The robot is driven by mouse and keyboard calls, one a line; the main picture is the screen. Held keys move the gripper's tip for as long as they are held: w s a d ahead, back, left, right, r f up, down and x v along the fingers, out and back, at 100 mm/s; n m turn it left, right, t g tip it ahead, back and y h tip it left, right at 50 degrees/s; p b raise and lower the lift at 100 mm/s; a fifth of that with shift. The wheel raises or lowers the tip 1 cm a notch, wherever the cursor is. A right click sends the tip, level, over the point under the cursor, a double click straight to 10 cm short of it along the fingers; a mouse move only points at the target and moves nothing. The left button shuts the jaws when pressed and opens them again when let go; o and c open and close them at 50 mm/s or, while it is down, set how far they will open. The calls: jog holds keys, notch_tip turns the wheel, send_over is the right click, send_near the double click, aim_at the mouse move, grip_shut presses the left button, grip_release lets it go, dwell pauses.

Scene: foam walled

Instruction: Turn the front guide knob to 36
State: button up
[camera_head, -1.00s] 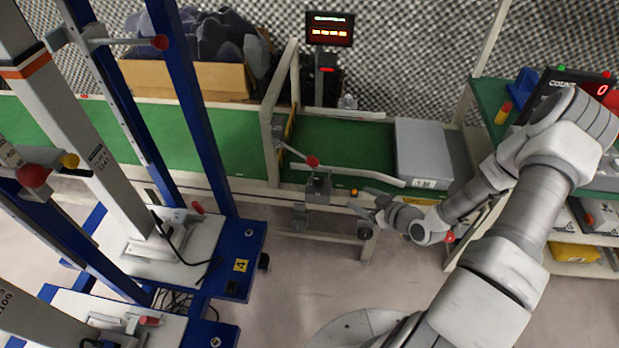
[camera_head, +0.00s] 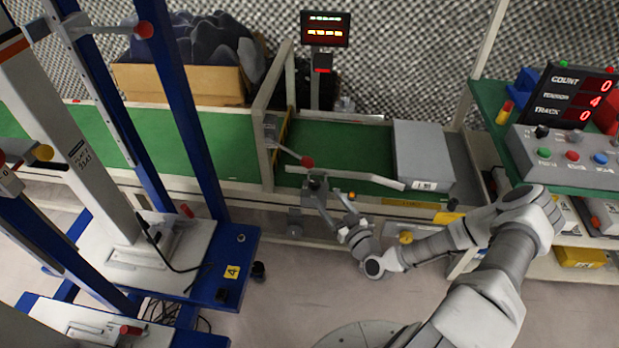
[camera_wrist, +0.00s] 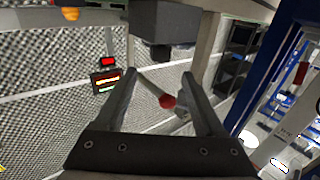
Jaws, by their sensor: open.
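A grey block-like fitting (camera_head: 317,184) stands at the front edge of the green conveyor. It also shows as a dark block (camera_wrist: 165,20) at the top of the wrist view. I cannot tell for sure whether it is the front guide knob, and no scale or number is readable on it. My gripper (camera_head: 334,198) is open and close to this fitting in the head view. In the wrist view my open fingers (camera_wrist: 157,76) are spread below the block, with nothing between them that I can tell is held. A small orange knob (camera_head: 351,195) is beside my gripper; an orange knob also shows in the wrist view (camera_wrist: 70,13).
A red-ball lever (camera_head: 307,161) rises behind the fitting. A white guide rail (camera_head: 345,176) crosses the belt (camera_head: 340,145) towards a grey box (camera_head: 422,152). A display (camera_head: 580,97) reads COUNT 0, a middle 4, TRACK 0. Blue-framed columns (camera_head: 180,100) stand left.

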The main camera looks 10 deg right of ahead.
aim_at(315, 186)
jog(key=b+x, duration=0.2)
jog(key=x, duration=0.8)
jog(key=shift+a+f+b, duration=0.1)
jog(key=shift+f+b, duration=0.05)
jog(key=shift+b, duration=0.15)
jog(key=shift+x, duration=0.8)
jog(key=shift+c, duration=0.3)
grip_shut()
